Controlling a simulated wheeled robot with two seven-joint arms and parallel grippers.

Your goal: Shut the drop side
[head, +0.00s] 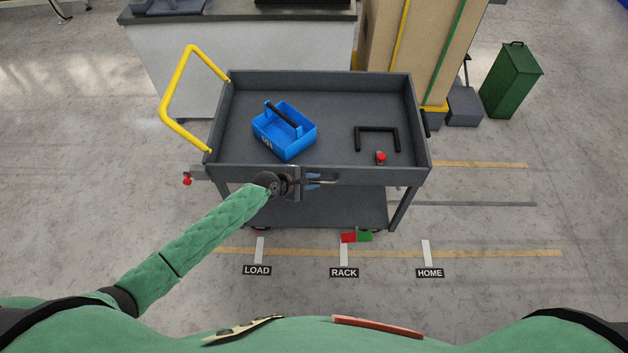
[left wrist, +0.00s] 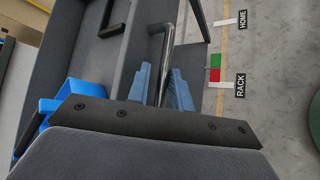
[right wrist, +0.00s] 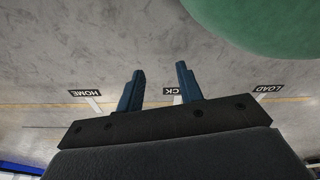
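A grey cart (head: 345,85) stands ahead, its tray open on top. Its drop side (head: 385,177) is the long front panel nearest me; it looks roughly in line with the tray's front edge, but I cannot tell whether it is fully upright. A metal bar handle (left wrist: 167,45) is on this side. My left gripper (head: 316,180) is at the panel's middle, its blue fingers closed around the bar in the left wrist view (left wrist: 161,85). My right gripper (right wrist: 160,82) is open and empty above the floor, outside the head view.
A blue caddy (head: 296,143), a black bracket (head: 377,129) and a red-topped piece (head: 381,157) are in the tray. A yellow push handle (head: 165,95) is at the left, with a red knob (head: 187,180) below it. A green bin (head: 510,80) stands right.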

